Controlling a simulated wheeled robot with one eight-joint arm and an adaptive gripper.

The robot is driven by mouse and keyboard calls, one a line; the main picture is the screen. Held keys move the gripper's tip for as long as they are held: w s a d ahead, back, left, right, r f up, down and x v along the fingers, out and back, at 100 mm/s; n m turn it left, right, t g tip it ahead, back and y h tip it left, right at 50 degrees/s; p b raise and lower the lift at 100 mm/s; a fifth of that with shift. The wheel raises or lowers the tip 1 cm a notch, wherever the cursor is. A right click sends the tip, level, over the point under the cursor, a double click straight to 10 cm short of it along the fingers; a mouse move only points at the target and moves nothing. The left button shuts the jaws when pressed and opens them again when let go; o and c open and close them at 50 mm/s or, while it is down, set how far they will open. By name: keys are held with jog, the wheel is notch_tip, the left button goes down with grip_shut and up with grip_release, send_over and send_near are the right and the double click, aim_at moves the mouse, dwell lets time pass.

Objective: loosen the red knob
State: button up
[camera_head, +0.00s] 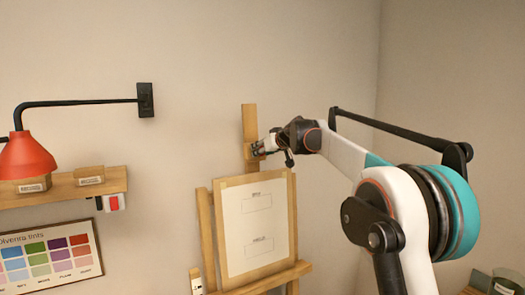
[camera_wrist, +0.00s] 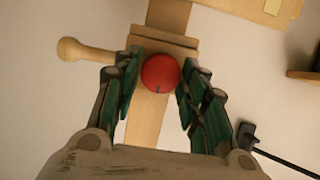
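The red knob (camera_wrist: 160,72) is round, with a short dark mark at its lower edge in the wrist view. It sits on the wooden easel's upright, just below a wooden clamp block (camera_wrist: 150,41). My gripper (camera_wrist: 161,66) has one green-padded finger on each side of the knob. The fingers are apart, with a thin gap on the left; on the right I cannot tell whether the finger touches. In the head view my gripper (camera_head: 257,149) is at the upper part of the easel (camera_head: 250,122), and the knob is hidden there.
A wooden peg handle (camera_wrist: 82,50) sticks out left of the knob in the wrist view. In the head view a framed sheet (camera_head: 255,225) stands on the easel below my gripper. A red lamp (camera_head: 26,157) and a shelf (camera_head: 60,190) are on the wall at left.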

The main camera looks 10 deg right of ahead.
jog(key=c, duration=0.4)
jog(key=shift+d+f+m+t+y+b, duration=0.15)
jog(key=shift+m+y, duration=0.75)
jog(key=shift+m, duration=1.55)
jog(key=shift+d+f+m+t+y+b, duration=0.15)
jog(key=shift+m+y, duration=0.75)
jog(key=shift+m, duration=1.5)
jog(key=shift+d+f+m+t+y+b, duration=0.15)
jog(key=shift+m+y, duration=0.75)
jog(key=shift+m, duration=1.55)
jog(key=shift+r, duration=0.1)
